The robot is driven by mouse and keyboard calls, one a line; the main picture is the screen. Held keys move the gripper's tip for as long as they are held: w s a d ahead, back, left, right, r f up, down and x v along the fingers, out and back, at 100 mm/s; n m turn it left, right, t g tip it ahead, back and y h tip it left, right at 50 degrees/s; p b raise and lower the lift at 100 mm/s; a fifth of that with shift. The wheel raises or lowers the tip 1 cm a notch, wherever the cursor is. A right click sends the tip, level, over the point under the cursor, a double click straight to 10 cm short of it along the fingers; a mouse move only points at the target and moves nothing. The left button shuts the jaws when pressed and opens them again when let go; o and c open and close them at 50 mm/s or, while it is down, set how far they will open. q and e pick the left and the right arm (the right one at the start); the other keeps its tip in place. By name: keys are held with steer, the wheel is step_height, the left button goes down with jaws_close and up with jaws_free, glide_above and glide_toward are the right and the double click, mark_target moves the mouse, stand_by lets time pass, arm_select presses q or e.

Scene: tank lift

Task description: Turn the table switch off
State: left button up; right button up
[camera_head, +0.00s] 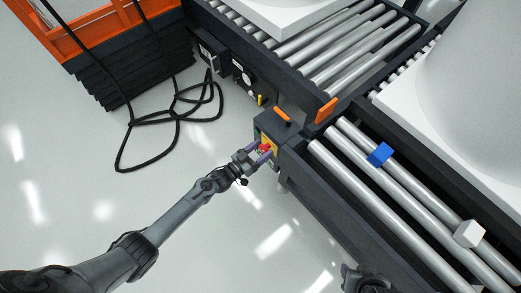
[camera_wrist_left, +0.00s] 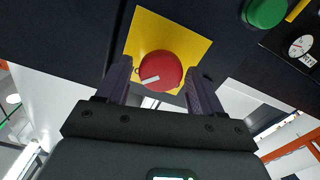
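The table switch is a red rotary knob (camera_wrist_left: 160,70) with a white mark, on a yellow plate (camera_wrist_left: 190,45) on a dark box. In the head view the red knob (camera_head: 265,147) shows on the box at the corner of the roller table. My left gripper (camera_head: 260,154) is at the knob. In the left wrist view its two dark fingers (camera_wrist_left: 158,80) are open, one on each side of the knob. I cannot tell whether they touch it. A dark part, perhaps my right gripper (camera_head: 362,280), shows at the bottom edge; its fingers are not clear.
A green button (camera_wrist_left: 265,12) and a white dial (camera_wrist_left: 300,46) are near the knob. Roller conveyors (camera_head: 370,190) carry a blue block (camera_head: 380,154) and a white block (camera_head: 468,233). Orange levers (camera_head: 326,111) stand at the corner. A black cable (camera_head: 165,118) lies on the floor.

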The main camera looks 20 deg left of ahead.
arm_select(q)
steer(key=c, duration=0.8)
steer(key=shift+c, duration=0.2)
steer(key=shift+n, duration=0.3)
steer(key=n+p, duration=0.1)
steer(key=n, duration=0.2)
steer(key=shift+n+p, duration=0.3)
steer(key=n+p, duration=0.1)
steer(key=n, duration=0.3)
steer(key=shift+w+a+n, duration=0.1)
steer(key=shift+n, duration=0.2)
steer(key=n, duration=0.5)
steer(key=shift+f, duration=0.15)
steer(key=shift+n+p, duration=0.35)
steer(key=shift+n, duration=1.65)
steer(key=shift+f, duration=0.1)
